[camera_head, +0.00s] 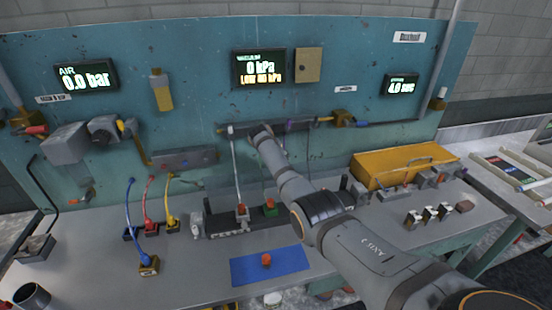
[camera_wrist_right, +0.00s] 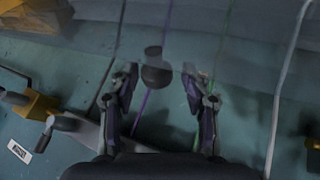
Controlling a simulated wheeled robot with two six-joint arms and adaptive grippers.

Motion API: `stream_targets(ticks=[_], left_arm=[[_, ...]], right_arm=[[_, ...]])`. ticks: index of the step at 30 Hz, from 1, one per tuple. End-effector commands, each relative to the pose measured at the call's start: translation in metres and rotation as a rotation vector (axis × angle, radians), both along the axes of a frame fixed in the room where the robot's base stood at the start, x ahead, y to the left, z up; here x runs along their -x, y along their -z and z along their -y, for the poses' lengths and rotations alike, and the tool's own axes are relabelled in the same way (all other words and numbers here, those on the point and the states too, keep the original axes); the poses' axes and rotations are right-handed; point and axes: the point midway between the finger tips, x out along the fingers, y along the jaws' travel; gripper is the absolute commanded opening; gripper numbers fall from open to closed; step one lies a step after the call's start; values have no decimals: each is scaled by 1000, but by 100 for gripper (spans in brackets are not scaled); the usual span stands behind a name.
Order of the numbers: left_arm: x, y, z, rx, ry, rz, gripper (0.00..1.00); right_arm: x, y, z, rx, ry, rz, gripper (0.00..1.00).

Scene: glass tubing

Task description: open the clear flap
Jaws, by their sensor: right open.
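In the right wrist view, a pale see-through sheet, likely the clear flap (camera_wrist_right: 235,50), spans the upper part, with coloured lines showing through it. A dark round knob (camera_wrist_right: 156,70) sits in front of it. My right gripper (camera_wrist_right: 159,84) is open, and the knob appears between its fingertips; I cannot tell whether they touch it. In the head view my right arm reaches from the lower right to the teal panel, with its gripper end (camera_head: 259,133) near the dark rail. The flap cannot be made out there. My left gripper is not in view.
A dark rail (camera_head: 228,130) runs along the teal panel (camera_head: 190,100). A white tube (camera_head: 234,165) drops to the bench. A yellow case (camera_head: 390,165) stands at right, and a blue mat (camera_head: 290,268) lies in front. Blue, red and yellow cables stand at left.

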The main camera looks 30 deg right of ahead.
Motion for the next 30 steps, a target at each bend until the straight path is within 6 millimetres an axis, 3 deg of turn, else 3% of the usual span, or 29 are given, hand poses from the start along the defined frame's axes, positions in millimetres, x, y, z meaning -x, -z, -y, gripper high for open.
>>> stream_targets(ticks=[5, 12, 18, 30], left_arm=[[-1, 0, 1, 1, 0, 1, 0], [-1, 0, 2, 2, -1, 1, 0], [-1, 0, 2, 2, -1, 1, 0], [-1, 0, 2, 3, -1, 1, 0]], right_arm=[[7, -16, -11, -1, -1, 3, 48], [28, -62, -40, -3, -3, 6, 48], [40, -87, -56, -1, -3, 2, 48], [44, -94, -59, -1, -2, 1, 48]])
